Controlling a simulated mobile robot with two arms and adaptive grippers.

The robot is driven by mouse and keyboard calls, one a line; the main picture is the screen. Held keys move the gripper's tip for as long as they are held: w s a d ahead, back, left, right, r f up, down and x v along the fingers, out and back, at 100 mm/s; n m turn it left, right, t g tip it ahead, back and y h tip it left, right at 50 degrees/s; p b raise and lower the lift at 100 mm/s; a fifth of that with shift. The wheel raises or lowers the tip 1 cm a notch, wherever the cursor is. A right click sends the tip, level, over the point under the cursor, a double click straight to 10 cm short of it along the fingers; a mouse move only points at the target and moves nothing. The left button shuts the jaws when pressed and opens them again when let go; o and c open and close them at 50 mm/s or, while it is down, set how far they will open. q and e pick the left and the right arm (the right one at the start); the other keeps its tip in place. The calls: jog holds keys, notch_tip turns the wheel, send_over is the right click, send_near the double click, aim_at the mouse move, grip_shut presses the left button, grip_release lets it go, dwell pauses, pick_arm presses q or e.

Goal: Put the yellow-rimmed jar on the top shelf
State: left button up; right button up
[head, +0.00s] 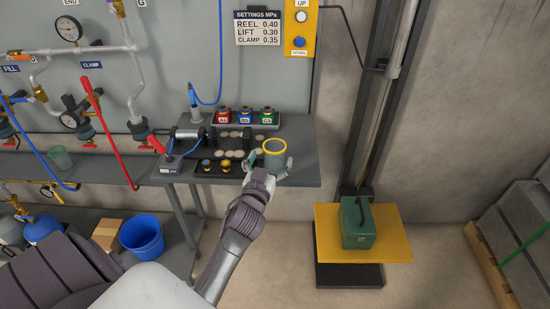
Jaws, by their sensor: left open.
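The yellow-rimmed jar (274,147) stands near the right end of the grey bench (305,165), with its open mouth facing up. Its body below the rim looks dull grey-green. My left gripper (270,164) is at the jar from the near side. Its fingers are open, one on each side of the jar. I cannot tell whether they touch it. The gripper hides the jar's lower front. I cannot make out which surface is the top shelf. My right gripper is not in view.
Left of the jar are a clamp device (191,136), pale discs and a black tray (218,167) with yellow parts. Red, blue and green fittings (245,117) stand behind. A yellow lift platform (325,240) with a green case (357,228) is at right.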

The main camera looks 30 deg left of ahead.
aim_at(277, 141)
pick_arm(q)
jog(key=x, duration=0.6)
jog(key=shift+s+a+f+p, duration=0.1)
jog(key=shift+a+f+p, duration=0.1)
jog(key=shift+f+p, duration=0.1)
jog(key=shift+r, duration=0.1)
jog(key=c, duration=1.4)
jog(key=shift+r, duration=0.5)
jog(key=d+r, duration=1)
jog(key=d, duration=0.2)
jog(key=s+d+f+m+h, duration=0.1)
jog(key=s+d+f+h, duration=0.1)
jog(key=s, duration=0.5)
jog(key=s+d+f+m+h, duration=0.1)
jog(key=s+d+f, duration=0.1)
jog(key=s, duration=0.6)
jog(key=s+d+f+m+h, duration=0.1)
jog(key=s+d+f+h, duration=0.1)
jog(key=s, duration=0.6)
jog(key=shift+s+d+f+m+t+h, duration=0.15)
jog(key=shift+s+d+m+t+h, duration=0.15)
jog(key=shift+t, duration=0.1)
